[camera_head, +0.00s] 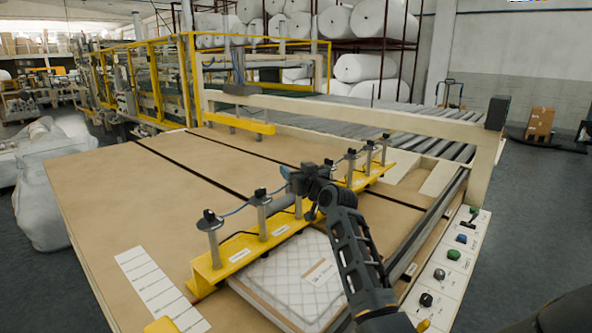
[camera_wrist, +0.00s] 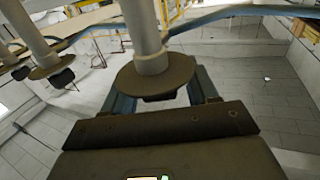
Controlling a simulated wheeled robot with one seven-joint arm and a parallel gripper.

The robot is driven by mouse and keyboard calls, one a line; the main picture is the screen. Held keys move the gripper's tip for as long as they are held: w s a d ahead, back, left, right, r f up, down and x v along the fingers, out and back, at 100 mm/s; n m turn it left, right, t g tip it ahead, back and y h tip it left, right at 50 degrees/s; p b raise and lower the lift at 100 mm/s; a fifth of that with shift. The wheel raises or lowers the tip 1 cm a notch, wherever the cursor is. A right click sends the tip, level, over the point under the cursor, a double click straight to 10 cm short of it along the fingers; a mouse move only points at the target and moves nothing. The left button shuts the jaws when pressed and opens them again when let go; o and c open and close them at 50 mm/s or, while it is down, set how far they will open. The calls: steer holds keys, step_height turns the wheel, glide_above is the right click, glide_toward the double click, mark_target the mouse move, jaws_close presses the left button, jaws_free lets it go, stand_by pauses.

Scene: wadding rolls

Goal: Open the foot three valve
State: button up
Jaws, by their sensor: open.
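A row of upright grey posts with black valve knobs stands along a yellow bar (camera_head: 215,268). The first knob (camera_head: 209,216) and second knob (camera_head: 261,193) are nearest in the head view. In the wrist view, a grey post (camera_wrist: 148,40) with a round dark disc (camera_wrist: 155,75) and a black piece lies between the open fingers of my gripper (camera_wrist: 160,88). I cannot tell whether the fingers touch it. More posts (camera_wrist: 30,30) show at left.
The bar stands on a wide tan table (camera_head: 120,200), with a quilted white pad (camera_head: 290,280) in front. A control panel (camera_head: 450,265) with coloured buttons is at the right edge. Blue hoses (camera_wrist: 235,12) link the posts. A beige beam (camera_head: 350,118) crosses behind.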

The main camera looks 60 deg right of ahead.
steer(key=c, duration=1)
steer(key=shift+o, duration=0.2)
steer(key=y+b, duration=0.1)
steer(key=b, duration=0.3)
steer(key=shift+f+n+t, duration=0.3)
steer(key=shift+n+t, duration=0.1)
steer(key=y+b, duration=0.1)
steer(key=b, duration=0.1)
steer(key=shift+n+b, duration=0.4)
steer(key=n+y+b, duration=0.1)
steer(key=b, duration=0.1)
steer(key=n+t+y+b, duration=0.1)
steer(key=y+b, duration=0.1)
steer(key=t+y+b, duration=0.1)
steer(key=b, duration=0.1)
steer(key=shift+w+a+r+n, duration=0.15)
steer(key=shift+a+n, duration=0.1)
steer(key=shift+n, duration=0.15)
steer(key=shift+r, duration=0.15)
